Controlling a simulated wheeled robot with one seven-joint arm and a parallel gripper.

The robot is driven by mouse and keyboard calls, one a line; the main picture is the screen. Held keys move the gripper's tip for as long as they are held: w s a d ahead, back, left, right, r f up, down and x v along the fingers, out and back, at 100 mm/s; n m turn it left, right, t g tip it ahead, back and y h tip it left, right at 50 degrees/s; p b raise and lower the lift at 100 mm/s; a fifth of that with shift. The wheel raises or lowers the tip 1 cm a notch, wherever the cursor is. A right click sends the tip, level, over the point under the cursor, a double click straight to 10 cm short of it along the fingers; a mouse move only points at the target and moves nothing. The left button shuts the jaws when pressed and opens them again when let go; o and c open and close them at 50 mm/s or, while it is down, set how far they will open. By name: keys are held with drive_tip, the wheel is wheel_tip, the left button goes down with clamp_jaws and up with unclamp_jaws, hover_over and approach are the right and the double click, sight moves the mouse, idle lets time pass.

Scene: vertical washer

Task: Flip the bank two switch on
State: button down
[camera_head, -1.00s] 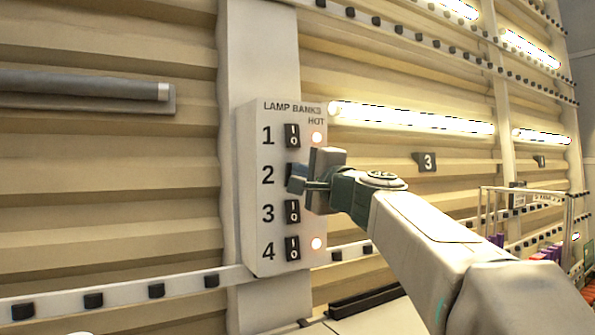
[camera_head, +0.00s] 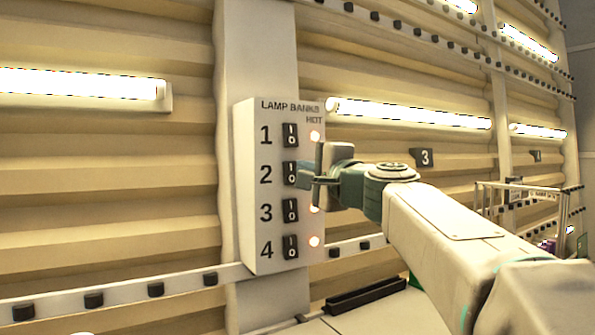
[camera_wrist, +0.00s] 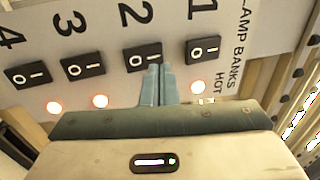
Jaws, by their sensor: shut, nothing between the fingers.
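The white lamp bank panel (camera_head: 250,215) has a column of black rocker switches numbered 1 to 4. The bank two switch (camera_head: 290,174) shows beside the number 2; in the wrist view the switch (camera_wrist: 141,56) is partly covered by my fingertips. My gripper (camera_head: 304,175) is shut and empty, its tips at the right side of that switch. The wrist view also shows the gripper (camera_wrist: 157,70) at the switch's edge; I cannot tell if it touches. The red lamp for bank two is hidden behind my gripper.
Bank one switch (camera_head: 290,135) and bank three switch (camera_head: 290,210) sit close above and below. Red lamps glow beside 1, 3 and 4. A lit tube (camera_head: 80,85) is on the left wall, another (camera_head: 410,114) on the right. A rail (camera_head: 120,293) runs below.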

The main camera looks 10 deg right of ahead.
drive_tip(key=s+d+r+b, duration=0.1)
drive_tip(key=s+d, duration=0.3)
drive_tip(key=s, duration=0.6)
drive_tip(key=shift+s+r, duration=0.35)
drive_tip(key=shift+r, duration=0.15)
